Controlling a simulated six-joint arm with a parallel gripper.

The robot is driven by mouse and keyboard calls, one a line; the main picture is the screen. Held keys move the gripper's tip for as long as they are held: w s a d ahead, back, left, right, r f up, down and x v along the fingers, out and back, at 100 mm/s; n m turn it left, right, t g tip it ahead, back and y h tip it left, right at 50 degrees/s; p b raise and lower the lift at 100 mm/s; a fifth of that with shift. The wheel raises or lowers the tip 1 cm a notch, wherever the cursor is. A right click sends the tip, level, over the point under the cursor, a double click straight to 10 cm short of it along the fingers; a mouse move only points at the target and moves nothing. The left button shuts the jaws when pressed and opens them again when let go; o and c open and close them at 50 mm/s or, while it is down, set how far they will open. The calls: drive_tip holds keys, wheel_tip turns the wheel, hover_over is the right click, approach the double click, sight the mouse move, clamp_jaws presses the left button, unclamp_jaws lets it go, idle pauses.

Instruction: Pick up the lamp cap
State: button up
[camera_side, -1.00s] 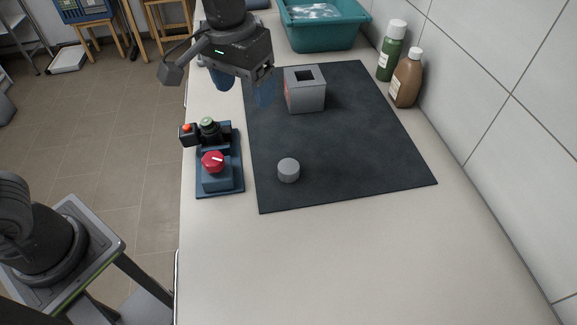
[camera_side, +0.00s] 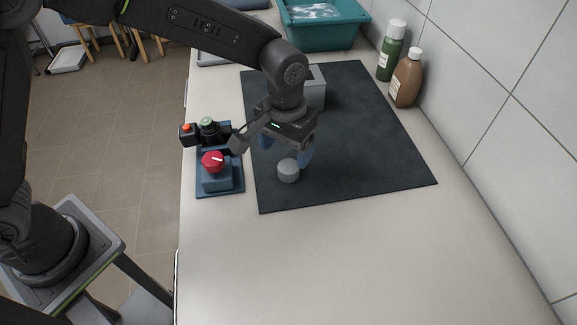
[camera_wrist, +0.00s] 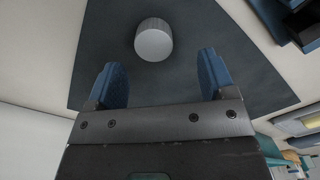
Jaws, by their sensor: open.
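The lamp cap is probably the small grey cylinder (camera_side: 288,171) standing on the dark mat (camera_side: 370,150) near its front left. In the wrist view the grey cylinder (camera_wrist: 153,40) lies beyond the fingertips, roughly centred between them. My gripper (camera_side: 284,152) is open and empty, with its blue fingers just behind and above the cylinder in the side view. The wrist view shows both blue fingers of my gripper (camera_wrist: 160,72) spread apart. I cannot tell the exact height of the fingertips above the mat.
A blue control station (camera_side: 219,186) with a red knob (camera_side: 212,161) and buttons stands left of the mat. A grey box (camera_side: 316,88) is partly hidden behind my arm. Two bottles, green (camera_side: 391,52) and brown (camera_side: 406,80), stand at the wall. A teal basin (camera_side: 321,35) is at the back.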

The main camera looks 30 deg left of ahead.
sight(289, 165)
drive_tip(key=f, duration=0.5)
drive_tip(key=shift+d, duration=0.35)
drive_tip(key=c, duration=1)
drive_tip(key=shift+r, duration=0.1)
